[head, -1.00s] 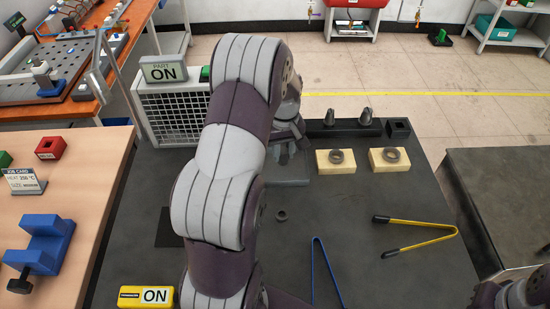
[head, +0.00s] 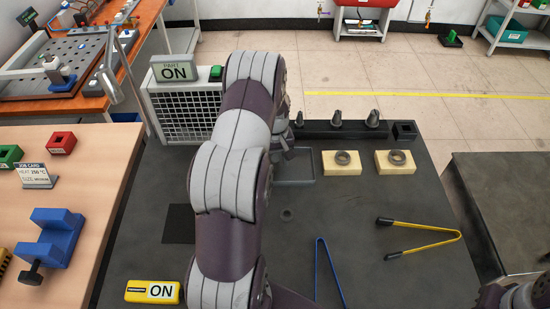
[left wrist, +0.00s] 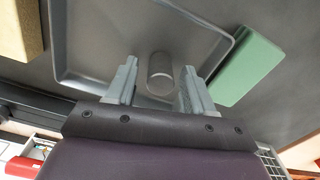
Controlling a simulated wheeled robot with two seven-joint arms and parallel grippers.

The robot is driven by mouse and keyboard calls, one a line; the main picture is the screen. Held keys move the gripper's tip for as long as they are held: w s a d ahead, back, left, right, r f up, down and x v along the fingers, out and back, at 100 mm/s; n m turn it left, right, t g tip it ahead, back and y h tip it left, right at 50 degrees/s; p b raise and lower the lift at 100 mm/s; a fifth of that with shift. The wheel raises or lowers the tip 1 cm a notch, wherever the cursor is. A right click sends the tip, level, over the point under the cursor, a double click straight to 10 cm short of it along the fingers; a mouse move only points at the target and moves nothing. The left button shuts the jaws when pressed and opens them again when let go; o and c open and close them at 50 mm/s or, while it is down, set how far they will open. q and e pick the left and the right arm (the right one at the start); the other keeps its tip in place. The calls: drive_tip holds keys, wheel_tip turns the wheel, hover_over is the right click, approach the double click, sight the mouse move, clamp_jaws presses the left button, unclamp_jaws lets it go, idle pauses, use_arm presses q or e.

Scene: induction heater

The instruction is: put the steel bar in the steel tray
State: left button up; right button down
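The steel tray (head: 305,180) is a shallow grey tray at the back middle of the dark table, partly hidden by my left arm in the head view. It fills much of the left wrist view (left wrist: 90,70). The steel bar (left wrist: 160,73) is a short grey cylinder inside the tray's outline in that view. My left gripper (left wrist: 158,88) is open, with one finger on each side of the bar and a visible gap to each. In the head view my left gripper (head: 283,140) is mostly hidden behind its arm. Only part of my right arm shows at the lower right.
Two pale yellow blocks with rings (head: 341,170) stand right of the tray. Behind them is a dark rack with cones (head: 372,119). Yellow tongs (head: 425,240) and blue tongs (head: 328,270) lie in front. A green block (left wrist: 248,68) is beside the tray.

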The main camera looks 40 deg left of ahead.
sight(277, 160)
use_arm(q)
drive_tip(key=shift+r, duration=0.3)
wheel_tip(277, 160, up, 12)
drive_tip(key=b, duration=0.2)
drive_tip(key=s+d+m, duration=0.5)
drive_tip(key=s+d, duration=0.1)
drive_tip(key=d, duration=0.5)
drive_tip(key=s+d+m+t, duration=0.1)
drive_tip(key=s+d+m, duration=0.4)
drive_tip(key=d, duration=0.6)
drive_tip(key=shift+s+f+m+p, duration=0.3)
drive_tip(key=shift+s+m, duration=0.1)
drive_tip(key=shift+s, duration=0.85)
